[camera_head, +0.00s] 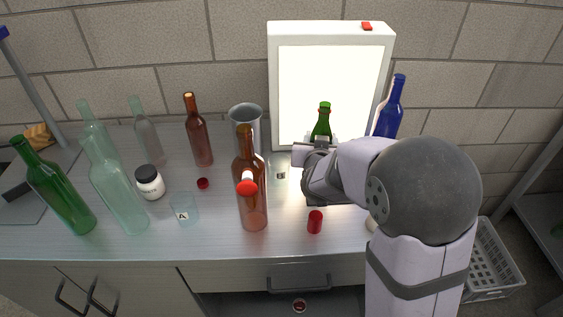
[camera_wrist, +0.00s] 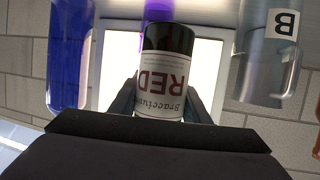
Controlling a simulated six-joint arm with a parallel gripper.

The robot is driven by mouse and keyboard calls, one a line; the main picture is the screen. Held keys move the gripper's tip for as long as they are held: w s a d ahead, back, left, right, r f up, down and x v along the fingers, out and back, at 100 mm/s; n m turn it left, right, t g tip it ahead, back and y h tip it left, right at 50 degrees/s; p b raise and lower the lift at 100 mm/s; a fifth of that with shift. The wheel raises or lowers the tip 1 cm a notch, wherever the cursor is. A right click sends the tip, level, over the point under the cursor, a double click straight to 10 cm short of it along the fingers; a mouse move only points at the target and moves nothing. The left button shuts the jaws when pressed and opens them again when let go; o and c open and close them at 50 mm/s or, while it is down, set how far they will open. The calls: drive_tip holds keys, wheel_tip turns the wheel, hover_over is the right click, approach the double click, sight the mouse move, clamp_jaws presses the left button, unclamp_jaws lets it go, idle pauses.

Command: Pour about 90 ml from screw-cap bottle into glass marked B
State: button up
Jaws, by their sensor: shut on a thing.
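My gripper (camera_head: 318,145) is shut on a dark green bottle (camera_head: 321,122), whose neck shows upright above the jaws in front of a lit panel. In the wrist view, the bottle (camera_wrist: 164,75) sits between my fingers, with a white label reading "RED". Its lower part is hidden by my arm in the head view. The glass marked B (camera_wrist: 285,55) is clear, apart from the bottle, on the right in the wrist view. In the head view, a small label (camera_head: 281,175) just left of my gripper seems to be on it; its outline is hard to see.
A red cap (camera_head: 315,222) is on the counter in front. A glass marked A (camera_head: 184,208), a grey vessel (camera_head: 246,114) and several bottles stand left. A blue bottle (camera_head: 388,112) is close on the right.

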drive_tip(key=shift+w+a+f, duration=0.2)
drive_tip(key=shift+w+f, duration=0.25)
drive_tip(key=shift+w, duration=0.25)
drive_tip(key=shift+r, duration=0.1)
drive_tip(key=shift+d+r+n+t+h+b, duration=0.35)
drive_tip(key=shift+d+n+t+h+b, duration=0.25)
drive_tip(key=shift+n, duration=1.45)
drive_tip(key=shift+d+r+n+t+h+b, duration=0.45)
drive_tip(key=shift+d+n+t+h, duration=0.4)
drive_tip(key=shift+n, duration=1.15)
drive_tip(key=shift+d+r+n+t+h+b, duration=0.35)
drive_tip(key=shift+n+t+h+b, duration=0.35)
drive_tip(key=shift+n, duration=1.35)
